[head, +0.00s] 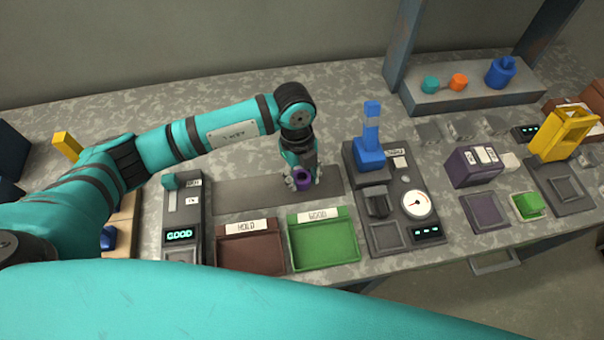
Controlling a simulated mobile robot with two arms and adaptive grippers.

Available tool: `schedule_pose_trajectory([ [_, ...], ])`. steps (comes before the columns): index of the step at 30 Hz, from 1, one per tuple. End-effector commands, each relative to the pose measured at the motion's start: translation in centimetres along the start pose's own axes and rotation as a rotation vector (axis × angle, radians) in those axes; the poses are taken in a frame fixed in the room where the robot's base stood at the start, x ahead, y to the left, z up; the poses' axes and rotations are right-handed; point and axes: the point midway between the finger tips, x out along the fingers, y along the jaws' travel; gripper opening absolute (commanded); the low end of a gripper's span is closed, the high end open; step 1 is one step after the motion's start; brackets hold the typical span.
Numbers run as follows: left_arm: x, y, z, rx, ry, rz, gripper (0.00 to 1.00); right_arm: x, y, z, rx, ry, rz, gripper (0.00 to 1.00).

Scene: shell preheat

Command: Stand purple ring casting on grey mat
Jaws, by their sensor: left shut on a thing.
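The purple ring casting (302,180) is between the fingers of my left gripper (303,181), which is shut on it. The gripper points down over the long grey mat (245,197), towards its right part, behind the green tray. The ring's round opening shows from above. Whether its underside touches the mat or hangs just above it, I cannot tell. My right gripper is not in view.
In front of the mat are a brown HOLD tray (250,262) and a green GOOD tray (325,254). The mat's left part is clear.

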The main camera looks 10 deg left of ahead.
Motion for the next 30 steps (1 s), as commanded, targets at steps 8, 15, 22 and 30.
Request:
schedule_pose_trajectory([
  [8, 0.7, -0.1, 0.1, 0.001, 0.000, -0.001, 0.00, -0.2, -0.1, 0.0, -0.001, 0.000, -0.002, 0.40],
  [15, 1.0, 0.0, 0.1, 0.001, 0.000, -0.001, 0.50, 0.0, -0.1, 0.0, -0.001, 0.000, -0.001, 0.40],
  [22, 1.0, 0.0, 0.1, 0.001, 0.000, -0.001, 0.62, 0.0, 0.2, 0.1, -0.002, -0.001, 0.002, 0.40],
  [30, -0.1, -0.1, 0.1, 0.000, -0.002, -0.004, 0.62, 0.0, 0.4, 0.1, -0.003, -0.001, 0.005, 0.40],
])
